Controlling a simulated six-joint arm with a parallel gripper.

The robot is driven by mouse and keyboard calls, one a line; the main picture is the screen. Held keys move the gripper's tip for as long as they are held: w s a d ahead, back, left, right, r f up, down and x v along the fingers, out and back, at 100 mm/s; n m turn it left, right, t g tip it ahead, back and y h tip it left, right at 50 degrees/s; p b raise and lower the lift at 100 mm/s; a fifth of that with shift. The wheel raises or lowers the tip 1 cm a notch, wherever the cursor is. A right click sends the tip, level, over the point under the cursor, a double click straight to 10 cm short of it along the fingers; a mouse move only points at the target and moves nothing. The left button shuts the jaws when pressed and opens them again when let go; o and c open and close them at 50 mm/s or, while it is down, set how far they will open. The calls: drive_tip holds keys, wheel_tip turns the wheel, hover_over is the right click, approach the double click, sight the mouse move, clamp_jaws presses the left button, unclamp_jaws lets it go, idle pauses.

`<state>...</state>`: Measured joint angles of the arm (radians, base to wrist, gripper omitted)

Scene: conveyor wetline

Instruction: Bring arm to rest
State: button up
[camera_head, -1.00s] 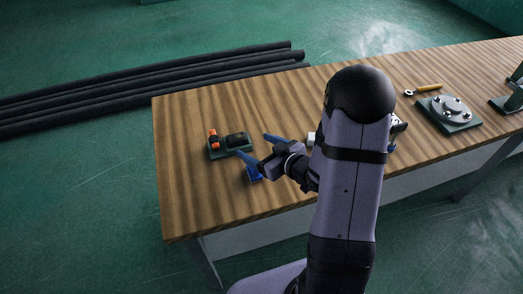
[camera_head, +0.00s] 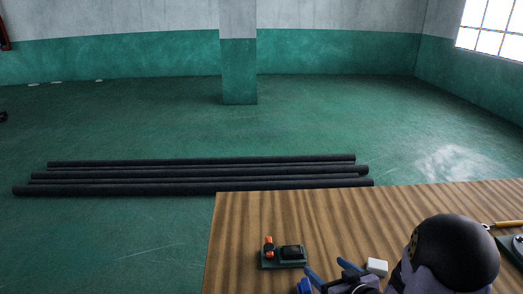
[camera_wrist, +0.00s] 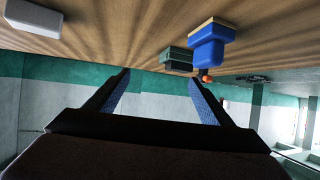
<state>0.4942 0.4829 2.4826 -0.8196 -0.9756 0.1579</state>
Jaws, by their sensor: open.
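My gripper (camera_head: 311,278) is low at the bottom of the head view, partly cut off by the frame edge. In the wrist view my gripper (camera_wrist: 159,76) has its two blue-padded fingers spread wide with nothing between them. A blue block-like object with a tan face (camera_wrist: 208,48) is beyond the right finger in the wrist view, apart from it. A blue patch at the bottom edge of the head view may be the same object. My dark, rounded arm joint covers part of the table at lower right.
A green-based device (camera_head: 284,264) with an orange part sits on the wooden table (camera_head: 240,225), left of my gripper. A white block (camera_head: 377,267) lies to the right. A yellow-handled tool (camera_head: 505,224) and a green fixture (camera_head: 514,252) are far right. Black pipes (camera_head: 200,175) lie on the floor.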

drive_tip(key=shift+s+d+f+m+g+h, duration=0.15)
drive_tip(key=shift+d+m+h, duration=0.2)
drive_tip(key=shift+d, duration=0.25)
drive_tip(key=shift+d+f+m+g+h, duration=0.15)
drive_tip(key=shift+d+m+h, duration=0.2)
drive_tip(key=shift+d, duration=0.25)
drive_tip(key=shift+s+f+g, duration=0.15)
drive_tip(key=shift+s+g, duration=0.1)
drive_tip(key=shift+g, duration=0.05)
drive_tip(key=s+g+h, duration=0.1)
drive_tip(key=s, duration=0.1)
drive_tip(key=s+g+h, duration=0.1)
drive_tip(key=s+g, duration=0.1)
drive_tip(key=s, duration=0.1)
drive_tip(key=s+a+f+m+g, duration=0.1)
drive_tip(key=s+g, duration=0.1)
drive_tip(key=shift+s+a+h, duration=0.1)
drive_tip(key=shift+s+h, duration=0.15)
drive_tip(key=shift+h, duration=0.15)
drive_tip(key=s+a+r+g+y, duration=0.1)
drive_tip(key=s+a+g, duration=0.5)
drive_tip(key=s, duration=0.8)
drive_tip(key=shift+a+r, duration=0.65)
drive_tip(key=shift+a, duration=0.25)
